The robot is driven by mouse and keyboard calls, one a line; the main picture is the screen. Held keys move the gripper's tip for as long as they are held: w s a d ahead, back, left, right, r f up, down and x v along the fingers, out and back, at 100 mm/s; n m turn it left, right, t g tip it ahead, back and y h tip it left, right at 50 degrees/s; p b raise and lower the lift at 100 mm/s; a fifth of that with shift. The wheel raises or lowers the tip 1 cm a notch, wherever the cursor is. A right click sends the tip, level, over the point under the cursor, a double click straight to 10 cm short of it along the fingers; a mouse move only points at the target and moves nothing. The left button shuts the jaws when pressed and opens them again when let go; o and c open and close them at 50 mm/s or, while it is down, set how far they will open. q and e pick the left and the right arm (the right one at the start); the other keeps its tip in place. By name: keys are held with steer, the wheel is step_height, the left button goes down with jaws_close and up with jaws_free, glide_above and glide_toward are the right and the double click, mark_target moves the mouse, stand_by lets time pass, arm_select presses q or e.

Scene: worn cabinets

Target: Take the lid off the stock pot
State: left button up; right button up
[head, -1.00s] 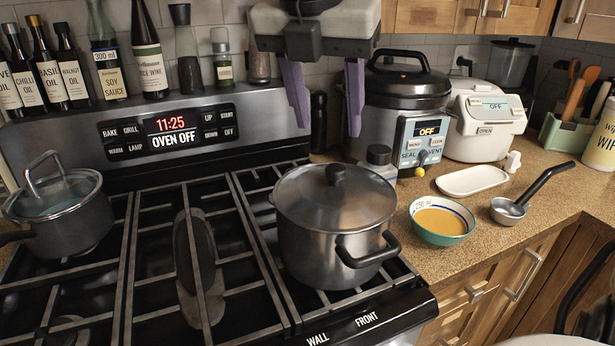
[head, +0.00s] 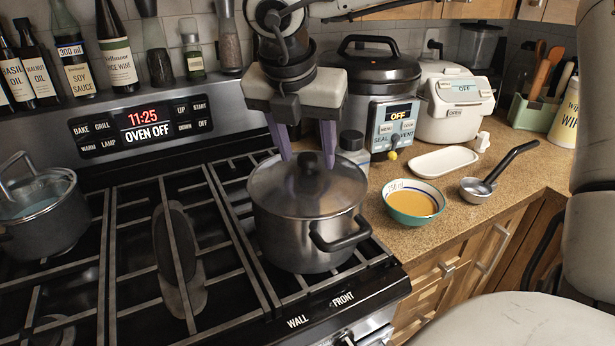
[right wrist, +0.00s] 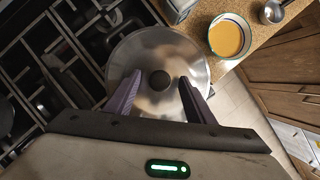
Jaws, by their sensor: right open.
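The stock pot (head: 297,235) stands upright on the right front part of the stove grate. Its steel lid (head: 280,190) sits on it, with a dark round knob (head: 308,162) in the middle. My right gripper (head: 307,155) is open and points down over the lid. Its purple fingers lie to either side of the knob in the head view. In the right wrist view the lid (right wrist: 153,50) lies below the open fingers (right wrist: 158,90), and the knob (right wrist: 160,80) shows between them. Whether the fingers touch the lid I cannot tell. My left gripper is not in view.
A saucepan with a glass lid (head: 38,200) stands on the left burner. A bowl of orange liquid (head: 414,203), a ladle (head: 480,188) and a white tray (head: 443,159) lie on the counter to the right. A pressure cooker (head: 365,90) stands behind the pot.

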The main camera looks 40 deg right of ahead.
steer(key=shift+r, duration=0.1)
steer(key=c, duration=1.1)
